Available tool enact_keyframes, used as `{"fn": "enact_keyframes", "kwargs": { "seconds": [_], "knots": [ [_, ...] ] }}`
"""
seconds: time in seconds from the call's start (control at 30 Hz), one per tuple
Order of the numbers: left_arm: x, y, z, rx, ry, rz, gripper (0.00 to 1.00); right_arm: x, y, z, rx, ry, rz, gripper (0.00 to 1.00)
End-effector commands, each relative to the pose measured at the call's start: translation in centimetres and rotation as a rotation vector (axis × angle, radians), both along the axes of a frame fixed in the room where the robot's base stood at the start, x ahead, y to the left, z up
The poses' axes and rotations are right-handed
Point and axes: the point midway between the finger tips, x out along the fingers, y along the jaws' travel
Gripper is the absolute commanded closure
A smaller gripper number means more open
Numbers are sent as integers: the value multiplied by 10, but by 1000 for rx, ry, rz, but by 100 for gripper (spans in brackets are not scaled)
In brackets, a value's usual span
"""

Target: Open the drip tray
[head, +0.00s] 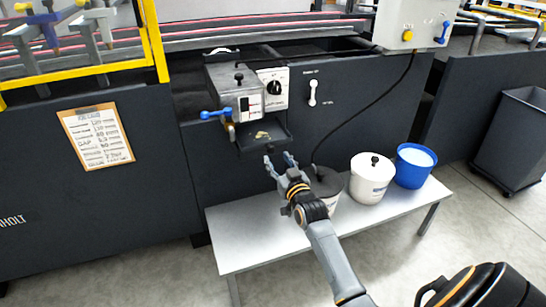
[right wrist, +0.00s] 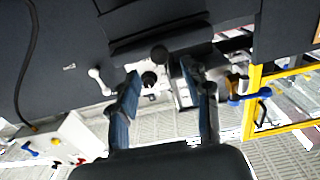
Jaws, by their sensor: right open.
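The drip tray (head: 282,134) is a dark, shallow tray under the grey glue unit on the machine's front, with a yellowish glue patch inside. A small dark round knob (head: 269,148) sits at its front. In the right wrist view the tray (right wrist: 150,38) is a dark block at the top, with the round knob (right wrist: 159,54) below it. My right gripper (head: 279,160) is open and empty just below and in front of the tray. In the right wrist view the knob appears between the fingertips (right wrist: 160,73), apart from both. My left gripper is not in view.
The glue unit (head: 232,85) has a blue-handled valve (head: 215,114) on its left. A low bench (head: 250,245) below holds a white pot (head: 370,182), a blue bucket (head: 414,166) and a lidded pot (head: 330,188) partly behind my arm. A cable hangs to the right.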

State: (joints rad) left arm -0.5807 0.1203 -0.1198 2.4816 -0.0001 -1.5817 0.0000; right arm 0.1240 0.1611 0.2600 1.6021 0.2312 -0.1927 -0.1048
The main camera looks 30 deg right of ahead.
Motion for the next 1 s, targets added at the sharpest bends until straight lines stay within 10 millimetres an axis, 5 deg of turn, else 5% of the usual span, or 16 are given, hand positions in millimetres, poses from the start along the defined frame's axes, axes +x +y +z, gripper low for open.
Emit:
{"fn": "enact_keyframes", "kwargs": {
  "seconds": [0.3,0.67,0.9,1.0],
  "knots": [
    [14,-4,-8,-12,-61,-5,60,41,-10,-1,0,0,0,52],
    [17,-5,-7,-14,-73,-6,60,45,-11,0,0,1,0,52],
    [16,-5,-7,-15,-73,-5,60,45,-11,0,0,1,0,100],
    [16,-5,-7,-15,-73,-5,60,45,-11,0,0,1,0,100]
  ]
}}
